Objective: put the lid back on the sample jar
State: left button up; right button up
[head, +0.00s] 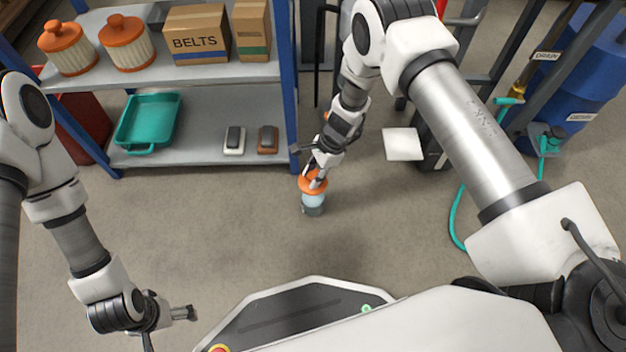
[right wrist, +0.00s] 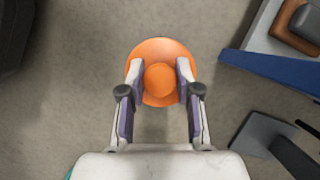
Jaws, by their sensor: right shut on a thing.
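The orange lid (head: 309,187) is in my right gripper (head: 316,177), whose fingers are shut on its raised knob. In the right wrist view the lid (right wrist: 161,96) lies between the two fingertips (right wrist: 160,77), round and seen from above. The sample jar (head: 313,202), pale blue with a dark grey base, is directly below the lid in the head view. I cannot tell whether the lid is seated on it or just above it. In the right wrist view the lid hides the jar. My left gripper (head: 188,313) is at the lower left, away from the jar; its fingers are unclear.
A shelf unit (head: 205,97) at the left holds orange-capped filters, a BELTS box (head: 196,35), a teal tray (head: 148,122) and two small items. Blue drums (head: 583,75) and a teal hose (head: 456,213) are at the right. The floor around the jar is clear.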

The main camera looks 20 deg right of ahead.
notch_tip(320, 180, down, 4)
jog(key=b, duration=0.3)
jog(key=shift+f, duration=0.1)
jog(key=shift+f+b, duration=0.65)
jog(key=shift+f, duration=0.2)
jog(key=shift+r+p, duration=0.1)
jog(key=shift+p, duration=0.25)
jog(key=shift+f, duration=0.2)
dwell(0.6)
dwell(0.5)
jog(key=o, duration=1.6)
